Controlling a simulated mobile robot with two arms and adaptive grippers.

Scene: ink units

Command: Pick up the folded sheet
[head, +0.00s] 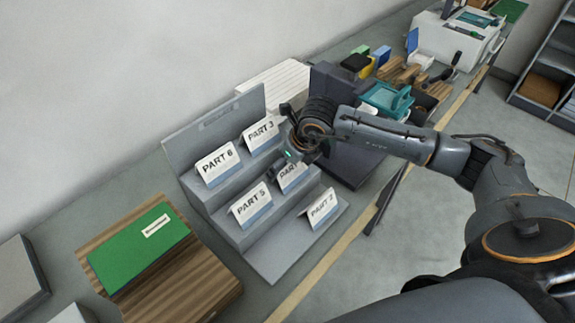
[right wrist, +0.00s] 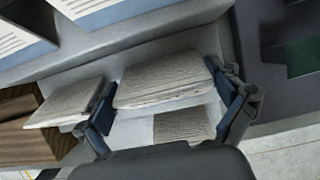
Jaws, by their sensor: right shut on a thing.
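A grey stepped stand (head: 287,252) holds several white folded sheets with printed labels. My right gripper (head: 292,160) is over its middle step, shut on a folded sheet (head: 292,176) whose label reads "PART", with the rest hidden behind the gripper. In the right wrist view the two fingers of the gripper (right wrist: 165,92) press on both sides of this folded sheet (right wrist: 165,76). It looks still at its place on the step; any gap beneath cannot be told. The PART 5 sheet (head: 251,205) is left of it, and the PART 2 sheet (head: 321,208) is lower. My left gripper is not in view.
The PART 6 sheet (head: 218,164) and PART 3 sheet (head: 260,134) stand on the upper step. A green folder (head: 138,250) lies on a wooden block (head: 190,285) at left. A dark box (head: 345,165) stands close right of the stand. The wall is behind.

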